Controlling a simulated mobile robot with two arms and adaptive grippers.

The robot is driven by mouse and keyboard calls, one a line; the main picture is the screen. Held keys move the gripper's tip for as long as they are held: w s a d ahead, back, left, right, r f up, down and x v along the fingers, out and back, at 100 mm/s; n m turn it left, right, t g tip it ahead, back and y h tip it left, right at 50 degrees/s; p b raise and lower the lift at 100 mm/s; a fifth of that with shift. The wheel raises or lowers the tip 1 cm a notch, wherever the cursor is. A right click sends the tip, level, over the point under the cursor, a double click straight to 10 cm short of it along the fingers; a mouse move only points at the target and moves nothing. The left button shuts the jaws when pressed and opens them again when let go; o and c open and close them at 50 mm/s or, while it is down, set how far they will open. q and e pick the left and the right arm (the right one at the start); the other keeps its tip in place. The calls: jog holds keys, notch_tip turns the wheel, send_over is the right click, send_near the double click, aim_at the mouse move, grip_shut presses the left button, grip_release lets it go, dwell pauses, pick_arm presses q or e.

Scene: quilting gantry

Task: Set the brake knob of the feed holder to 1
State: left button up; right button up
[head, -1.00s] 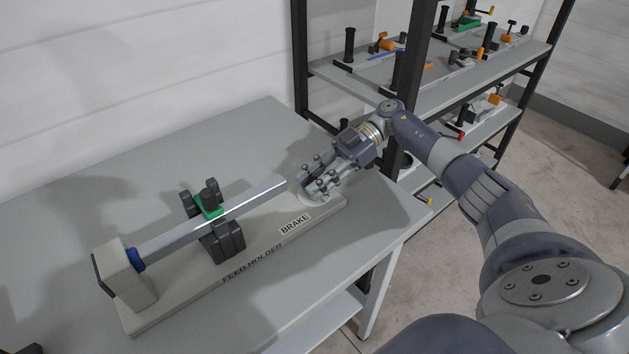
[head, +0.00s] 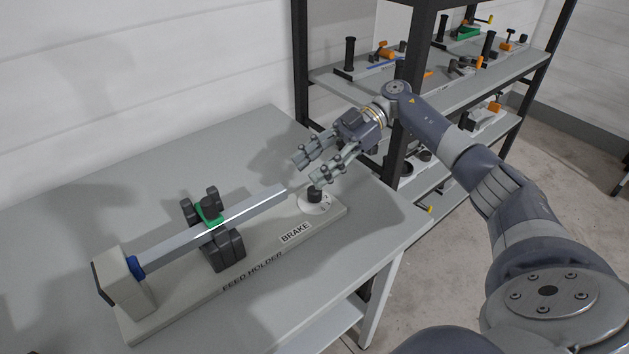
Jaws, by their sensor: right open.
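The feed holder (head: 185,297) lies on the table as a long pale base with a square metal bar (head: 235,221) above it. Its brake knob (head: 315,196) is a small dark knob on a round white dial (head: 324,206) at the base's right end, beside the BRAKE label (head: 295,233). The dial marks are too small to read. My right gripper (head: 307,172) is open and empty, above and behind the knob, its fingers spread apart and clear of it. My left gripper is not in view.
A dark clamp with a green part (head: 208,213) sits around the bar. An end block (head: 121,279) stands at the bar's left end. A shelf rack (head: 340,87) with several tools stands behind the table. The table (head: 70,240) is clear at the left and back.

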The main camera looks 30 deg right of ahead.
aim_at(314, 188)
jog(key=shift+r, duration=1.55)
